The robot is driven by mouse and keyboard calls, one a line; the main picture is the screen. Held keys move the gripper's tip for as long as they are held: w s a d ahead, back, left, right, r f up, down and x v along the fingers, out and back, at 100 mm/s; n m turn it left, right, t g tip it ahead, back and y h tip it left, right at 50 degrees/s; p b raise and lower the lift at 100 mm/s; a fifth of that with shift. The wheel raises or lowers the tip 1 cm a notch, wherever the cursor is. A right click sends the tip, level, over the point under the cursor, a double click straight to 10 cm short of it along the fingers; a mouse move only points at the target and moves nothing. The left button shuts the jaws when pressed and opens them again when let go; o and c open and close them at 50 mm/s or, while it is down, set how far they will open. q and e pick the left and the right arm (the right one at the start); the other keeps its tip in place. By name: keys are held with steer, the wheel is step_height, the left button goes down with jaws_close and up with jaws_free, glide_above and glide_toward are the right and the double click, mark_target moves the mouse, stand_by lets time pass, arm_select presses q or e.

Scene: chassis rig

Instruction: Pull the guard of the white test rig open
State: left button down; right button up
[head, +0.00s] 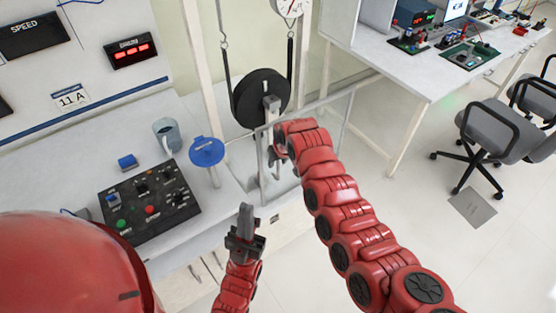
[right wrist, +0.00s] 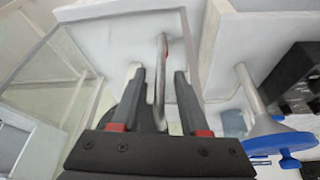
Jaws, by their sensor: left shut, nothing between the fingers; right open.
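The white test rig's guard (head: 347,118) is a clear panel in a pale frame, beside a black wheel (head: 258,92). In the right wrist view, a curved metal handle (right wrist: 160,85) stands in front of a pale panel. My right gripper (head: 273,154) is at the guard's near side. It is open, and the right wrist view shows its two fingers (right wrist: 158,72) on either side of the handle, not closed on it; contact is unclear. My left gripper (head: 246,212) is shut and empty, lower and nearer, in front of the bench.
A black control box (head: 150,200) with buttons, a grey mug (head: 167,134) and a blue round knob on a post (head: 206,152) stand on the bench to the left. A white table (head: 400,70) and chairs (head: 500,130) are at the right. The floor between is clear.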

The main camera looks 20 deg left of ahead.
jaws_close()
stand_by(1.4)
